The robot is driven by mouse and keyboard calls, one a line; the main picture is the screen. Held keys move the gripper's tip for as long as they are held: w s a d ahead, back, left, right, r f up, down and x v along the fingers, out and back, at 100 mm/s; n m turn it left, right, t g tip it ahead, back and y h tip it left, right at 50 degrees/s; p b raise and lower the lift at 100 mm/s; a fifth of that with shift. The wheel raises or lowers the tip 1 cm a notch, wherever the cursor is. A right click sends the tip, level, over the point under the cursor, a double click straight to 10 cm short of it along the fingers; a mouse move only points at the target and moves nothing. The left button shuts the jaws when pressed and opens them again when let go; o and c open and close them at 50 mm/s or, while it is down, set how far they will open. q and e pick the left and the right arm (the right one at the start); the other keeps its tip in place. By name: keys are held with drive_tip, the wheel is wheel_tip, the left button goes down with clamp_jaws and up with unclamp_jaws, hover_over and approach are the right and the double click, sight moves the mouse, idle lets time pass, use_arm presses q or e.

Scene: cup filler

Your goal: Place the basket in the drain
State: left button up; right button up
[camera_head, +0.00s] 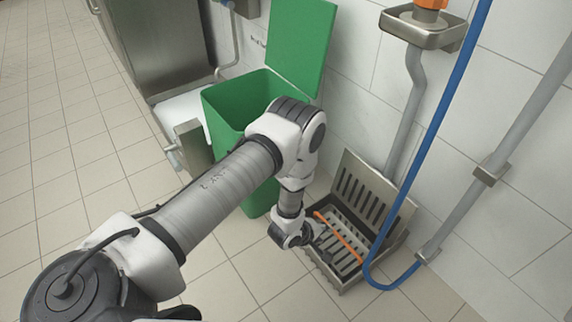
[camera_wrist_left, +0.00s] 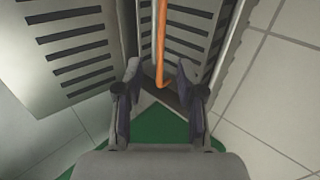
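The drain (camera_head: 397,240) is a metal frame in the floor by the wall, and its slotted grate (camera_head: 372,190) stands tilted up at the back. A slotted metal basket (camera_head: 349,263) with an orange handle (camera_head: 340,236) sits inside the drain frame; whether it is fully seated I cannot tell. The basket also shows in the left wrist view (camera_wrist_left: 190,32). My left gripper (camera_head: 318,238) is just above the basket's left side. In the left wrist view its fingers (camera_wrist_left: 161,88) are apart, with the handle's end showing between or just beyond them, not clamped. My right gripper is out of view.
A green bin (camera_head: 232,108) with its lid open stands left of the drain, close behind my left arm. A blue hose (camera_head: 431,130) and grey pipes (camera_head: 487,176) run down the wall at the right. Tiled floor in front is clear.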

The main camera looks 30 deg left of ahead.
use_arm(q)
drive_tip(key=s+a+r+m+g+y, duration=0.1)
drive_tip(key=s+m, duration=0.3)
drive_tip(key=s, duration=0.5)
drive_tip(key=s+a+r+m+g+y, duration=0.1)
drive_tip(key=s+a+r+m+g, duration=0.1)
drive_tip(key=s, duration=0.7)
drive_tip(key=s+a+r+m+g, duration=0.1)
drive_tip(key=s+r+m+g, duration=0.2)
drive_tip(key=s+m, duration=0.4)
drive_tip(key=s+g, duration=0.1)
drive_tip(key=s, duration=0.1)
drive_tip(key=shift+s+a+r+m+g+y, duration=0.3)
drive_tip(key=shift+s+a+g+y, duration=0.05)
drive_tip(key=shift+s+g+y, duration=0.05)
drive_tip(key=shift+c, duration=0.3)
